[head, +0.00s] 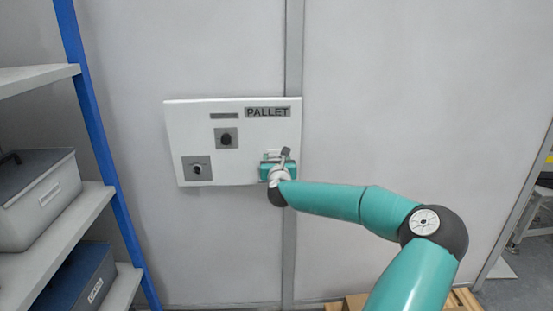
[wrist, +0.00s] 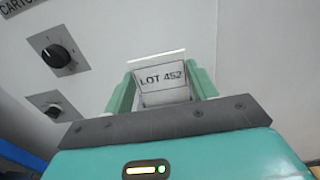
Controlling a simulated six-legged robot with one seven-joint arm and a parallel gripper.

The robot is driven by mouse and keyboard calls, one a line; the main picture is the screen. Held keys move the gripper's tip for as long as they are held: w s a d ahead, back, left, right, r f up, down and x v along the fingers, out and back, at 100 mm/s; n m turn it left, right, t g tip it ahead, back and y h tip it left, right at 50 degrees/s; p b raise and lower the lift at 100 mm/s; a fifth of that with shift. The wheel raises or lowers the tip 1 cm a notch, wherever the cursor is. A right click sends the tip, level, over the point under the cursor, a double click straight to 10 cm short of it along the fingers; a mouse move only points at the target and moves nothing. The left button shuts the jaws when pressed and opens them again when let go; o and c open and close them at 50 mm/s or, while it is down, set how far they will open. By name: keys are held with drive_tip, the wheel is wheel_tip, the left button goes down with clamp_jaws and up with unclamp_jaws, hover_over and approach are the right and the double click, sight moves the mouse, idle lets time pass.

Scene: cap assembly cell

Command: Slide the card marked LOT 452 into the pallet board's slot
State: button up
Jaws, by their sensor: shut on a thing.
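The white card marked LOT 452 (wrist: 162,78) is between the two green fingers of my gripper (wrist: 162,88) in the wrist view, its print facing the camera. My gripper (head: 278,167) is shut on it. In the head view the gripper is at the lower right part of the white board marked PALLET (head: 215,165), in front of its face. The card cannot be made out clearly there. I cannot make out the slot; the gripper and card cover that part of the board. Whether the card touches the board or is in a slot, I cannot tell.
The board has an upper black knob (head: 226,138) and a lower knob (head: 197,169), left of my gripper. A small plate reading CARTO, cut off, shows in the wrist view (wrist: 18,5). A shelf rack with a blue post (head: 97,130) and a grey bin (head: 38,198) stands at left.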

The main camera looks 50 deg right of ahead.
idle(0.3)
drive_tip(key=o, duration=1)
drive_tip(key=v, duration=1.3)
drive_tip(key=shift+s+a, duration=0.3)
